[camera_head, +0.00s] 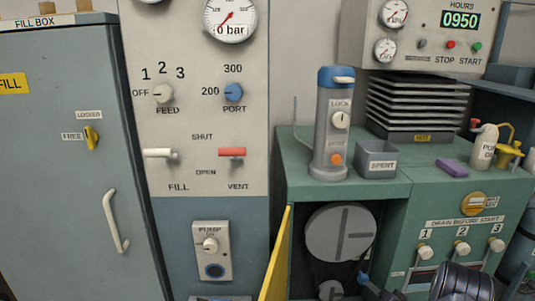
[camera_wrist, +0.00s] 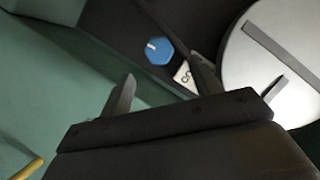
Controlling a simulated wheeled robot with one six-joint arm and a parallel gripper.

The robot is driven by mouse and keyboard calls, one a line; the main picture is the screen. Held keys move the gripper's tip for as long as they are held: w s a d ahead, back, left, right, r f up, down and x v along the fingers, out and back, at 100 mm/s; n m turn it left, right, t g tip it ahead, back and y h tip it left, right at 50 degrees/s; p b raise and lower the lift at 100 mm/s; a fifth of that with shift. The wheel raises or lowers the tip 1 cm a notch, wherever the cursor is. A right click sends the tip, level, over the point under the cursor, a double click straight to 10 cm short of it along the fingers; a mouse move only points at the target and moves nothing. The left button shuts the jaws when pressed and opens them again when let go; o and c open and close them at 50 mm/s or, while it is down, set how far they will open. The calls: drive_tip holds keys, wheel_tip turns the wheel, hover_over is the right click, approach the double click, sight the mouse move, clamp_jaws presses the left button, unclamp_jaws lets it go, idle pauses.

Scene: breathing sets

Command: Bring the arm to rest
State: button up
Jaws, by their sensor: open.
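My gripper (camera_wrist: 164,82) shows in the wrist view with its two dark fingers spread apart and nothing between them. Beyond the fingers are a blue hexagonal knob (camera_wrist: 158,50) and a small white label (camera_wrist: 182,74), partly hidden by the right finger. A large pale pulley disc (camera_wrist: 290,50) lies to the right of the fingers. In the head view my dark arm (camera_head: 462,282) enters at the bottom right, in front of the green cabinet. Its end is near the cabinet's open dark bay, by the blue knob (camera_head: 363,278). I cannot tell the exact gap to the knob.
A yellow door (camera_head: 274,262) stands open at the bay's left edge. The green cabinet (camera_head: 405,215) carries a grey canister (camera_head: 333,140), a spent bin (camera_head: 376,160) and bottles. Three drain knobs (camera_head: 462,247) sit beside my arm. The fill box (camera_head: 60,200) stands far left.

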drive_tip(key=b+x, duration=0.2)
drive_tip(key=x, duration=0.5)
drive_tip(key=shift+w+f, duration=0.1)
drive_tip(key=n+h+b, duration=0.2)
drive_tip(key=n+h, duration=0.1)
drive_tip(key=n, duration=0.1)
drive_tip(key=shift+a, duration=0.15)
drive_tip(key=n+b, duration=0.1)
drive_tip(key=b, duration=0.1)
drive_tip(key=shift+a+n+h+b, duration=0.1)
drive_tip(key=shift+n+h+b, duration=0.2)
drive_tip(key=shift+h+b, duration=0.1)
drive_tip(key=shift+s+r, duration=0.3)
drive_tip(key=shift+r, duration=0.1)
drive_tip(key=p, duration=0.4)
approach(364, 280)
drive_tip(key=s+r, duration=0.1)
drive_tip(key=shift+s+a+r+g+h, duration=0.15)
drive_tip(key=shift+s+a+r+g, duration=0.05)
drive_tip(key=shift+s+r, duration=0.2)
drive_tip(key=shift+s+a+r+g+h, duration=0.15)
drive_tip(key=shift+s+r+g, duration=0.05)
drive_tip(key=shift+s+r, duration=0.2)
